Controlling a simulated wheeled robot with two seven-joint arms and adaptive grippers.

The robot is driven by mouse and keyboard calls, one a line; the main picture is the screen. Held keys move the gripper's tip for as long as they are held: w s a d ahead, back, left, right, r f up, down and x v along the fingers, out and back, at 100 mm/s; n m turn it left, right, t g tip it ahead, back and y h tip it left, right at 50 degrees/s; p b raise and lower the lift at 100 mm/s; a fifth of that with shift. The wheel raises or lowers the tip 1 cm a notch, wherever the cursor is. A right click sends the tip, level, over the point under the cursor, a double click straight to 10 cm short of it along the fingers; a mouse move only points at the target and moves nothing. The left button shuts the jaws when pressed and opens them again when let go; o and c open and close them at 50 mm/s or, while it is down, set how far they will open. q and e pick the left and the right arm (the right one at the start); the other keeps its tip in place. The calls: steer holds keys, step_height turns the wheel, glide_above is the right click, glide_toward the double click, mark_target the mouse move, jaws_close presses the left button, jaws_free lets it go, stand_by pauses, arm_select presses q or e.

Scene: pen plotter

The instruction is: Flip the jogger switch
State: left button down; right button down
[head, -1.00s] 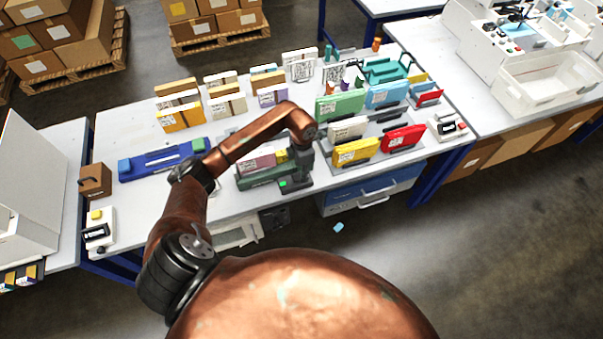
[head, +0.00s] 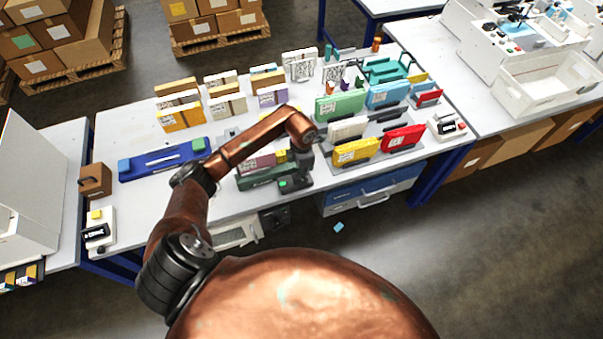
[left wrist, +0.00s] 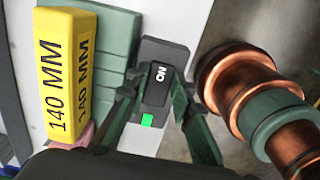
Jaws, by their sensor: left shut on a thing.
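The jogger (head: 262,178) is a dark green unit at the front edge of the white table, holding a pinkish block and a yellow block. The yellow block reads "140 MM" in the left wrist view (left wrist: 66,75). Beside them, the black switch (left wrist: 157,88) is marked "ON", with a bright green patch (left wrist: 147,120) at its near end. My left gripper (left wrist: 154,92) has one finger on each side of the switch and is shut on it. In the head view, my left gripper (head: 298,172) is over the jogger's right end, partly hidden by my arm. My right gripper is not in view.
Yellow (head: 356,151) and red (head: 402,138) upright packs stand close right of my left gripper. A blue tray (head: 160,161) lies to the left. A blue drawer unit (head: 370,191) is under the table. Several packs stand behind.

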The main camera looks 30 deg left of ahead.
arm_select(q)
steer(key=shift+s+a+f+t+h+b, duration=0.15)
steer(key=shift+s+a+t+h+b, duration=0.1)
steer(key=shift+a+t+h+b, duration=0.3)
steer(key=shift+s+t+h+b, duration=0.2)
steer(key=shift+t+h+b, duration=0.35)
steer(key=shift+t+b, duration=0.3)
steer(key=shift+s+b, duration=0.1)
steer(key=shift+b, duration=0.35)
steer(key=shift+r+t+h, duration=0.2)
steer(key=shift+t+h, duration=0.2)
steer(key=shift+r, duration=0.1)
steer(key=c, duration=2)
jaws_free()
steer(key=shift+o, duration=0.2)
